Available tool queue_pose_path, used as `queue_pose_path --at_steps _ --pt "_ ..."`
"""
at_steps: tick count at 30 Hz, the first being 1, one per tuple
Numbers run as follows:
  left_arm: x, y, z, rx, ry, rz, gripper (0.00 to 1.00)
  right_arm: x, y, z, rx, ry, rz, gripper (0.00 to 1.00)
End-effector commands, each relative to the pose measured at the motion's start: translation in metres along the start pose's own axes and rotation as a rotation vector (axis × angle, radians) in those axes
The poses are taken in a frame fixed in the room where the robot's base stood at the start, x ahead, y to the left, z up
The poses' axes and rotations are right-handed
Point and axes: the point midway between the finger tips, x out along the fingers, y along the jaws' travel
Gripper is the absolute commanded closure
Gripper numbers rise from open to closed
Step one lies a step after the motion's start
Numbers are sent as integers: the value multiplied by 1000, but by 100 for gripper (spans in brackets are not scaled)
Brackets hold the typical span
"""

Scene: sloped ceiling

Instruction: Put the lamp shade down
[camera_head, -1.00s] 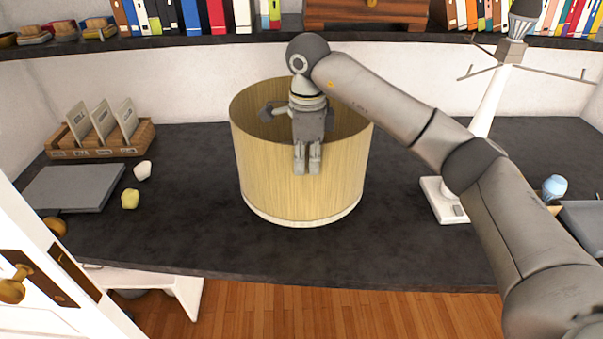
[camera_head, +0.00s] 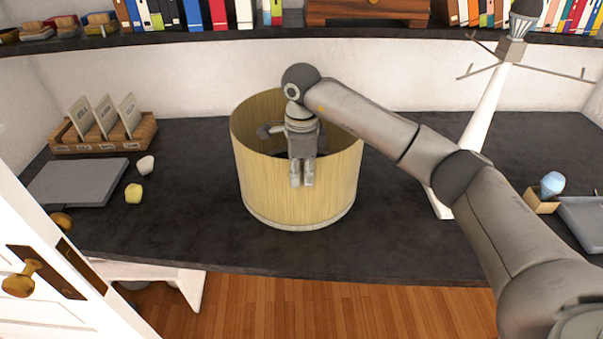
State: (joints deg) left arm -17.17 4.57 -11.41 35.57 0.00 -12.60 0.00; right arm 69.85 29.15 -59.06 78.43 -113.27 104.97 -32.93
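The lamp shade (camera_head: 330,185) is a wide, pale wood-coloured cylinder, upright and open at the top, at the middle of the dark desk. Its lower rim looks level with the desk top; I cannot tell for sure whether it touches. My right gripper (camera_head: 302,180) points down over the near rim, with fingertips in front of the outer wall. It looks shut on the wall, though any finger behind the wall is hidden. A grey part shows inside the shade, left of the gripper. My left gripper is not in view.
The dark desk (camera_head: 400,245) is clear in front of the shade. A card rack (camera_head: 100,140), grey slab (camera_head: 78,182) and two small lumps lie left. A white stand (camera_head: 487,105), blue-topped item (camera_head: 552,184) and grey tray (camera_head: 585,218) are right. A book shelf runs above.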

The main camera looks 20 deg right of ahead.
Motion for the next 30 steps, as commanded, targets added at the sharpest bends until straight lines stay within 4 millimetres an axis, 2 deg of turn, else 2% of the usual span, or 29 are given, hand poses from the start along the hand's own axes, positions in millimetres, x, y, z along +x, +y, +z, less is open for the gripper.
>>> queue_pose_path --at_steps 3,11,14,15,19,27,30 --pt "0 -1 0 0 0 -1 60 0 0 0 1 0 0 73" --pt "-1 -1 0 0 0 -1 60 -1 0 0 1 0 0 73" --pt "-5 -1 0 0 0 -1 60 -6 0 0 1 0 0 73" --pt "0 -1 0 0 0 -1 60 -8 -1 0 1 -1 -2 73" --pt "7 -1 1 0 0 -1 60 -29 -1 0 1 -2 -6 73" --pt "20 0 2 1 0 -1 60 -89 -1 0 1 -2 -5 73" --pt "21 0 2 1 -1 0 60 -106 -1 0 1 0 -3 73"
